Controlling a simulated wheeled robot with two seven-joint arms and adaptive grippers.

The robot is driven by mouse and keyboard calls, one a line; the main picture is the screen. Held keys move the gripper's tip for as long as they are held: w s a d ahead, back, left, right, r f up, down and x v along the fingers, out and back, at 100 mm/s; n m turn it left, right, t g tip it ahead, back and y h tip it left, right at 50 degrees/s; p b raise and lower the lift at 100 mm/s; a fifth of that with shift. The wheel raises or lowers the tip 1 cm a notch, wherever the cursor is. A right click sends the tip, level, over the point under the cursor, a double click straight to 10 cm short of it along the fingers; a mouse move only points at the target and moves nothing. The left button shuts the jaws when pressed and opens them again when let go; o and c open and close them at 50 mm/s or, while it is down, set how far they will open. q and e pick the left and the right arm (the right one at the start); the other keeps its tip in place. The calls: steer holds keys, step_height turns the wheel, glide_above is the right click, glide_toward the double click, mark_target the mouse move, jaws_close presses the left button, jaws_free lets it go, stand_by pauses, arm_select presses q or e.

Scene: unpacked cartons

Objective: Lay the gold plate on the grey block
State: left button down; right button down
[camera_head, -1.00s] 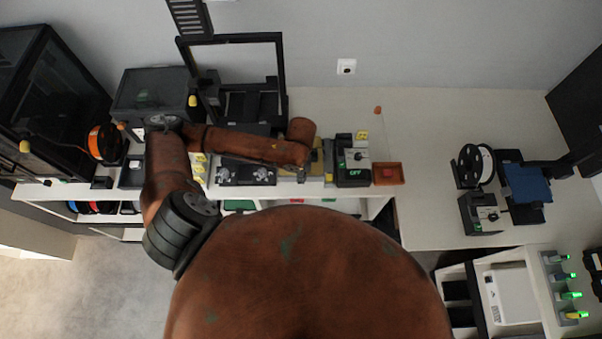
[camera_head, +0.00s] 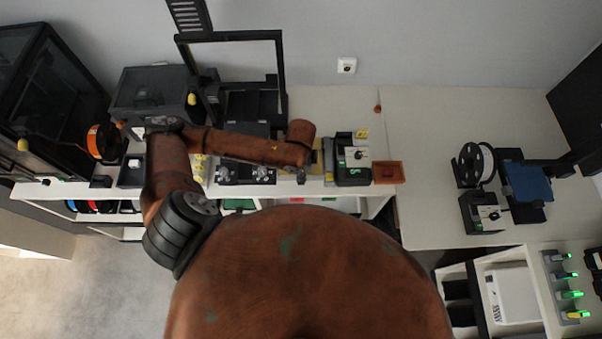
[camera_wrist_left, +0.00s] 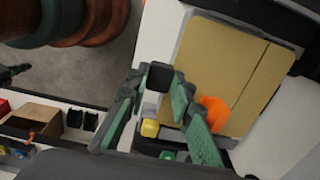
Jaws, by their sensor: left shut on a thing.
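The gold plate (camera_wrist_left: 226,62) is a flat tan-gold sheet that fills the upper middle of the left wrist view. A strip of it shows in the head view (camera_head: 317,158), beside the end of my left arm. My left gripper (camera_wrist_left: 158,82) is shut at the plate's left edge; a dark piece between its tips hides the exact contact. An orange patch (camera_wrist_left: 213,112) shows by the plate's lower end. A grey edge (camera_wrist_left: 174,133) lies under that end, but I cannot tell if it is the grey block. My right gripper is not in view.
A dark control box (camera_head: 353,176) with a green display stands close to the right of the plate, with a red-brown tray (camera_head: 388,173) beyond it. A black printer frame (camera_head: 281,70) stands behind my left arm.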

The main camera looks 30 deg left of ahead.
arm_select(q)
steer(key=shift+f, duration=0.25)
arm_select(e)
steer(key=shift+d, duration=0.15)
arm_select(q)
steer(key=c, duration=1.6)
jaws_free()
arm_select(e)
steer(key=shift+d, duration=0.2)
arm_select(q)
steer(key=shift+f, duration=0.1)
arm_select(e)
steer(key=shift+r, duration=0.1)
arm_select(q)
steer(key=shift+r+p, duration=1.6)
steer(key=shift+p, duration=0.6)
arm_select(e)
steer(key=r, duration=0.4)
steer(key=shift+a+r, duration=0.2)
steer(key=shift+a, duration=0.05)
